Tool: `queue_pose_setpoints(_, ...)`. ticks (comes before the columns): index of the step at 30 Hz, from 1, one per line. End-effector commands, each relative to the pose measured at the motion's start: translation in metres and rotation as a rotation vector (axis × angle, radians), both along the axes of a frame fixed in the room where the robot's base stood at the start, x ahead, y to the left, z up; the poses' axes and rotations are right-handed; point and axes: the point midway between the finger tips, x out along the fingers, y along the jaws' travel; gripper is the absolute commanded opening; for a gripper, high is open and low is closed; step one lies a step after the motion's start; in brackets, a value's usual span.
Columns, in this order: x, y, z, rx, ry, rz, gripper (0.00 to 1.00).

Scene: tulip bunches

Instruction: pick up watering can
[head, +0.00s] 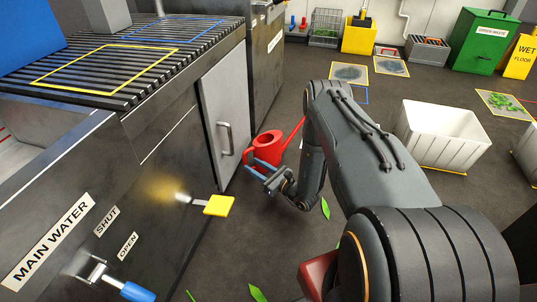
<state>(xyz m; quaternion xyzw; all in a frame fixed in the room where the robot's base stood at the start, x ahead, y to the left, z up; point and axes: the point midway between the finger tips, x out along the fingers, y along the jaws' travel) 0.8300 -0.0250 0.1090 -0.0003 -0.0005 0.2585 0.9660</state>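A red watering can (267,146) stands on the dark floor beside the grey cabinet door, with its long thin spout pointing up to the right. My gripper (255,168) is in front of the can's lower part and hides some of it. Its two bluish fingers are apart, with a gap between them, and I see nothing held. I cannot tell from this view whether the fingers touch the can.
The metal counter with the cabinet door (226,115) is close on the left; a yellow tag (219,205) sticks out from it. A white crate (440,138) stands right of my arm. Green leaves (325,208) lie on the floor. A green bin (484,42) stands at the back.

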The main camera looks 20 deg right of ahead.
Motion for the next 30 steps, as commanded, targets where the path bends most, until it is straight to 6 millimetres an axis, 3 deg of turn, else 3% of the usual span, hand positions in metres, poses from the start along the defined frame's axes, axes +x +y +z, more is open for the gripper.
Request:
queue_pose_setpoints(6, 0.025, 0.015, -0.003, -0.001, 0.001, 0.004, 0.36)
queue_pose_setpoints(13, 0.026, 0.016, -0.001, 0.000, 0.001, 0.004, 0.36)
queue_pose_setpoints(20, 0.026, 0.017, -0.002, 0.000, 0.001, 0.004, 0.00)
queue_pose_setpoints(30, 0.026, 0.017, -0.001, 0.000, 0.000, 0.004, 0.00)
